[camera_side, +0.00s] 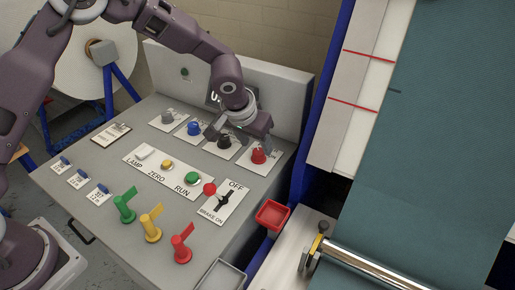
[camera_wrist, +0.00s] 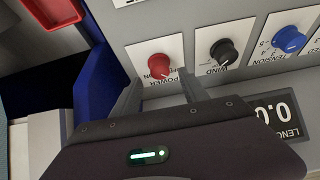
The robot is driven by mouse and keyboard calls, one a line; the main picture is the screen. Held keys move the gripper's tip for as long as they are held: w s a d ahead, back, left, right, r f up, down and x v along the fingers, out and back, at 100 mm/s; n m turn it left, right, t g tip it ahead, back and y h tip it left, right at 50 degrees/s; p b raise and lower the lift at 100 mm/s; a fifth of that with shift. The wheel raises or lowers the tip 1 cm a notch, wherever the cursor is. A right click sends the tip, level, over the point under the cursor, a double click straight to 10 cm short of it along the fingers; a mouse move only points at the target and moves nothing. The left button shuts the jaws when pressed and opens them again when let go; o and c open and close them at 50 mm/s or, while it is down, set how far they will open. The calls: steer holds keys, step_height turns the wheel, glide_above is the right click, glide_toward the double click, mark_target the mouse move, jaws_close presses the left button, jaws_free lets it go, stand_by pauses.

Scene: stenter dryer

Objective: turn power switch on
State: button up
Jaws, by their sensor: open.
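The power switch is a red knob (camera_wrist: 159,65) on a white plate marked POWER in the wrist view. In the side view the red knob (camera_side: 259,155) is the rightmost in the rear row of the grey console (camera_side: 95,150). My gripper (camera_wrist: 160,88) is open, with its two fingers apart and pointing toward the red knob. The fingertips stop just short of the knob in the wrist picture; I cannot tell whether they touch it. In the side view my gripper (camera_side: 240,136) is over the rear of the console, close to the red and black knobs.
A black WIND knob (camera_wrist: 223,52) and a blue TENSION knob (camera_wrist: 288,39) stand beside the power knob. A LENGTH display (camera_wrist: 280,112) is behind them. Buttons and coloured levers (camera_side: 152,226) fill the console's front. A red tray (camera_side: 271,216) and blue frame flank its right side.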

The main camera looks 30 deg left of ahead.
mark_target(259, 151)
steer(key=x, duration=0.3)
steer(key=shift+f, duration=0.2)
steer(key=shift+c, duration=0.4)
jaws_close()
